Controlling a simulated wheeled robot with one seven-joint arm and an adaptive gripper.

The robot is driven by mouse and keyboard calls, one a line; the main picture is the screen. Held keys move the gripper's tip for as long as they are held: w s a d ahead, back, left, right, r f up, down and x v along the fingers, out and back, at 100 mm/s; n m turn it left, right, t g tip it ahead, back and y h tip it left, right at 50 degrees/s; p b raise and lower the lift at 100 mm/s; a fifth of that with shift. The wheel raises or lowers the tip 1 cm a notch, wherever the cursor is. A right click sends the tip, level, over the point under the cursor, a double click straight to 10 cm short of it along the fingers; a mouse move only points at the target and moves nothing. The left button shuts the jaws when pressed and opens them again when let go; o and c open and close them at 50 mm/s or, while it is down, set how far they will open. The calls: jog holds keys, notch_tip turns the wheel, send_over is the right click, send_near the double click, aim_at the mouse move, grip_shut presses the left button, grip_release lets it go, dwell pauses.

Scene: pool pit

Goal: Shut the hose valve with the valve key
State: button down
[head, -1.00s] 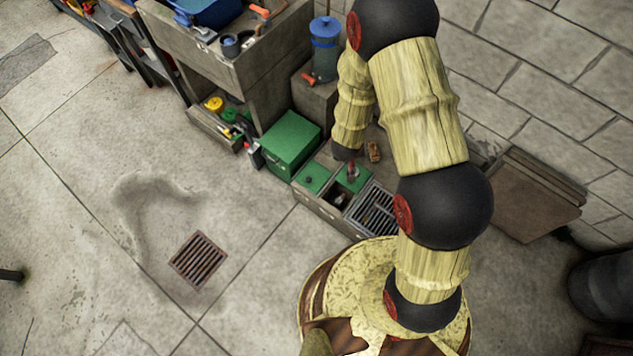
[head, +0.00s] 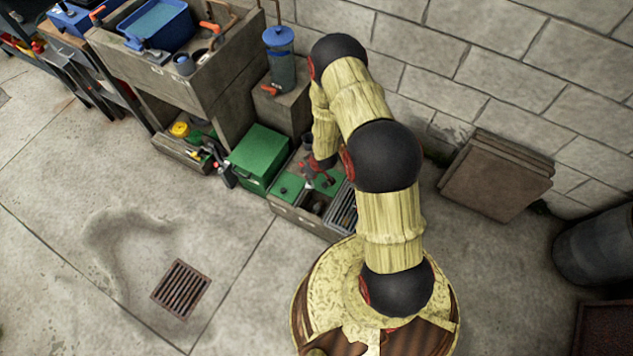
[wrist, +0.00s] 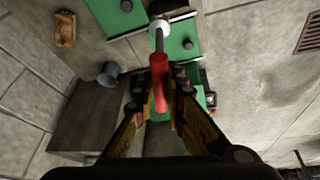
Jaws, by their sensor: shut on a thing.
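The valve key's red handle (wrist: 159,80) sits between the fingers of my gripper (wrist: 162,96), which is shut on it. A grey shaft with a pale round end (wrist: 159,25) extends from the handle toward the green lids. In the head view my gripper (head: 322,163) is low over the concrete box (head: 292,213), partly hidden by my arm. I cannot make out the hose valve; the box's open compartment (head: 313,201) is dark inside.
Green lids (head: 288,187) with dark knobs cover parts of the box, beside a metal grating (head: 344,208). A green case (head: 258,152) stands to the left. A blue-lidded canister (head: 281,65) stands behind. A floor drain (head: 181,288) lies in open floor.

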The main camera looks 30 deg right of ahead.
notch_tip(320, 180, down, 16)
jog(key=s+d+n+g+y+b, duration=0.2)
jog(key=n+g+b, duration=0.4)
jog(key=n, duration=1.4)
jog(key=shift+d+r+g+y, duration=0.2)
jog(key=shift+d+g+y, duration=0.15)
jog(key=shift+y, duration=0.25)
dwell(1.3)
jog(key=shift+f+b, duration=0.35)
jog(key=shift+f, duration=1.35)
dwell(1.4)
